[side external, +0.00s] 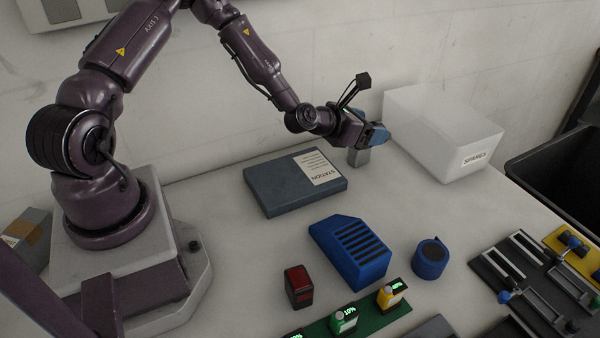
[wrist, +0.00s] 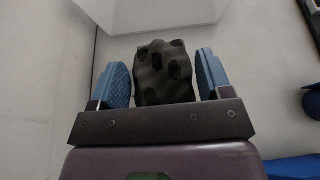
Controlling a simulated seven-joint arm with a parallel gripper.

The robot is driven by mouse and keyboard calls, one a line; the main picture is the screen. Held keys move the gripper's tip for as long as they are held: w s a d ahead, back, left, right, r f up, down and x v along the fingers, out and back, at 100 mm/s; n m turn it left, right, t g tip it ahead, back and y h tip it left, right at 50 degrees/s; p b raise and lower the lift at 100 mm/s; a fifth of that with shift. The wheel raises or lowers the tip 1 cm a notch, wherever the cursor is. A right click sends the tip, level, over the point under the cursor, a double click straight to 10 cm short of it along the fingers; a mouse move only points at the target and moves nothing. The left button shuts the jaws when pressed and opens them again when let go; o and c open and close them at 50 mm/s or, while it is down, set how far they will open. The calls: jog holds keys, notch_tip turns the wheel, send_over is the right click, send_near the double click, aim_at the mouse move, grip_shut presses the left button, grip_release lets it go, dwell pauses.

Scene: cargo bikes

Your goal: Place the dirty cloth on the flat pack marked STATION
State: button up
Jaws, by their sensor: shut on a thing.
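The dirty cloth (wrist: 165,72) is a dark grey bundle with black spots, between the two blue fingers of my gripper (wrist: 160,80) in the wrist view. In the side view my gripper (side external: 374,136) is at the back of the bench, beside the white box, and shut on the cloth. A small grey part of the cloth (side external: 358,157) shows below the fingers; whether it touches the bench I cannot tell. The flat pack (side external: 275,190) is a dark blue-grey slab with a white STATION label, lying to the left of my gripper. Its top is bare apart from the label.
A white box (side external: 430,130) labelled SPARES stands right of my gripper. In front are a blue vented block (side external: 345,262), a blue round object (side external: 430,260), a red-and-black item (side external: 298,287) and a green charging strip (side external: 375,317). A black bin (side external: 560,165) is at right.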

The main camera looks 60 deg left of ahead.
jog(key=s+a, duration=0.3)
jog(key=s, duration=0.3)
send_over(321, 175)
jog(key=shift+f, duration=4.1)
jog(key=shift+f, duration=0.1)
jog(key=o, duration=0.9)
